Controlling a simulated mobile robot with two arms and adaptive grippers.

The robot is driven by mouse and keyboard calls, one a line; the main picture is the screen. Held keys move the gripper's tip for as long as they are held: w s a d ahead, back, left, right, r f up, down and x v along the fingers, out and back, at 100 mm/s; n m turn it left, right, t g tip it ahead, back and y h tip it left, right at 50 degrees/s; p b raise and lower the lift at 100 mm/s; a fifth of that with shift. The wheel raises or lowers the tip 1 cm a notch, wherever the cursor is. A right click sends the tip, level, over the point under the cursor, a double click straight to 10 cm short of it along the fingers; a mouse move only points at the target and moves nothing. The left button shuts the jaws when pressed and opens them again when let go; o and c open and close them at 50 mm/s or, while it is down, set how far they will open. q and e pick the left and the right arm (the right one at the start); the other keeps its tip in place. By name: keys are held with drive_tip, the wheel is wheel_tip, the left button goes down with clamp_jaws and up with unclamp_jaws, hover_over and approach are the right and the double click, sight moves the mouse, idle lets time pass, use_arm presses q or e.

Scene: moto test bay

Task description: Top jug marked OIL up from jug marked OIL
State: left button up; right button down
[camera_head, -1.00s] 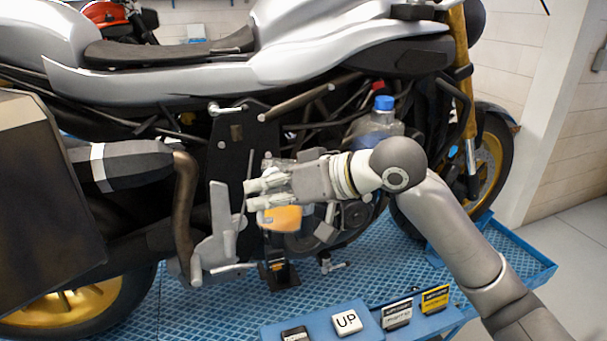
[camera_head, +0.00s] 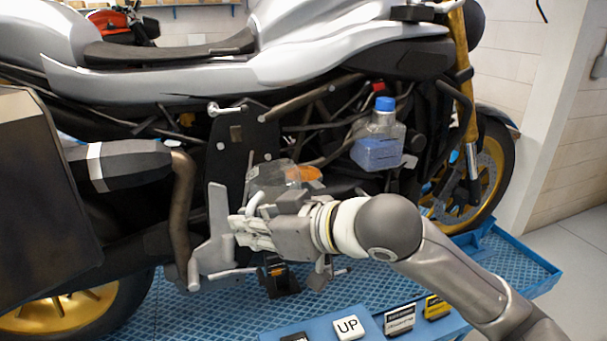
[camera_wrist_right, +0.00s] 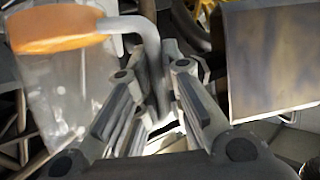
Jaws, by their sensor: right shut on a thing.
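A clear jug (camera_head: 272,177) with orange liquid and a grey handle is beside the motorcycle's engine. Its body shows just above my right gripper (camera_head: 240,228), with the orange liquid toward its right side. No OIL mark is readable on it. In the right wrist view the jug (camera_wrist_right: 60,95) is at the left, and its curved grey handle (camera_wrist_right: 150,45) runs down between the fingers of my right gripper (camera_wrist_right: 172,75), which is shut on it. A second, blue-capped bottle with blue liquid (camera_head: 377,152) stands by the frame to the right. My left gripper is not in view.
The motorcycle (camera_head: 200,80) fills the back, close behind the gripper. A blue grid platform (camera_head: 200,312) lies below. A dark box (camera_head: 45,200) is at the left.

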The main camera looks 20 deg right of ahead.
drive_tip(key=s+a+r+p, duration=0.1)
drive_tip(key=p, duration=0.1)
drive_tip(key=s+a+r+p, duration=0.1)
drive_tip(key=s+r+p, duration=0.1)
drive_tip(key=shift+s+a, duration=0.1)
drive_tip(key=shift+a, duration=0.15)
idle(1.0)
